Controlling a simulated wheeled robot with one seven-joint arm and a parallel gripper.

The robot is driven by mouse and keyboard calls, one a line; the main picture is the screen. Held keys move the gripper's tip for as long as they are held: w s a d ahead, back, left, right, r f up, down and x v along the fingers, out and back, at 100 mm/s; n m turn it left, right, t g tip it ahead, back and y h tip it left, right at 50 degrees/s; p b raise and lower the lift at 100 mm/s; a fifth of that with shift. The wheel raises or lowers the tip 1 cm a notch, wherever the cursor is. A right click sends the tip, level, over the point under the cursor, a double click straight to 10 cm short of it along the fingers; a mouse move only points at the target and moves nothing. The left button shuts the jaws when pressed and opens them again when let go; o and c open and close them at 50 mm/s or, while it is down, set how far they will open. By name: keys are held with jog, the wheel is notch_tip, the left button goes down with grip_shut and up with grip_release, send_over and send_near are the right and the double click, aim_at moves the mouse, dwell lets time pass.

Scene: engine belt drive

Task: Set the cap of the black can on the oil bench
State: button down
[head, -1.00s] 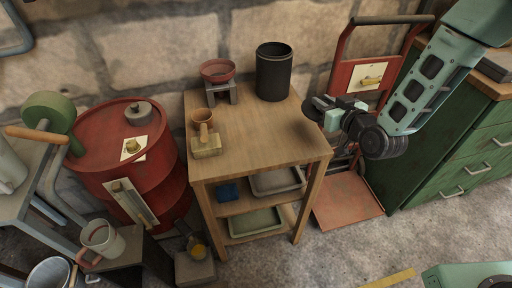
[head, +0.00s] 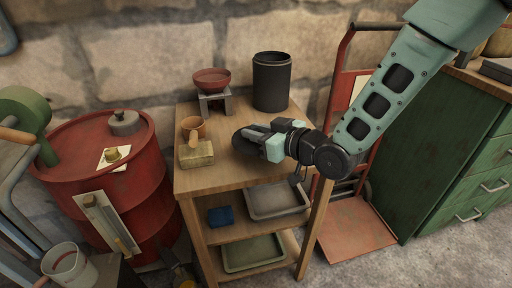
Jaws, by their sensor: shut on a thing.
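The black can (head: 271,82) stands upright at the back right of the wooden bench (head: 222,181), its top open. My gripper (head: 258,138) is over the front right part of the bench top, in front of the can. It is shut on a dark round disc, the cap (head: 242,142), which shows at the left end of the fingers. The fingers hide part of the cap. The cap is very low over the wood; I cannot tell whether it touches it.
A red bowl on a small stand (head: 213,101) is at the back left of the bench. A terracotta cup (head: 194,127) and a tan block (head: 197,154) are at its left edge. A red drum (head: 75,170) stands left, a red hand truck (head: 345,224) right.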

aim_at(256, 145)
jog(key=shift+f+b, duration=0.3)
jog(key=shift+f, duration=1.65)
jog(key=shift+f, duration=0.15)
jog(key=c, duration=1.3)
grip_release()
jog(key=shift+o, duration=0.2)
jog(key=p+v, duration=0.2)
jog(key=v, duration=1)
jog(key=s+d+r+g+h, duration=0.1)
jog(key=s+d+g+h, duration=0.1)
jog(key=s, duration=0.5)
jog(key=s+d+r+m+g+h, duration=0.1)
jog(key=s+d+r+g+h, duration=0.1)
jog(key=s+g+h, duration=0.2)
jog(key=s+d+r+m+g+h, duration=0.1)
jog(key=s+g+h, duration=0.3)
jog(key=s, duration=0.7)
jog(key=shift+d+r+h, duration=0.55)
jog(key=shift+d+h, duration=0.15)
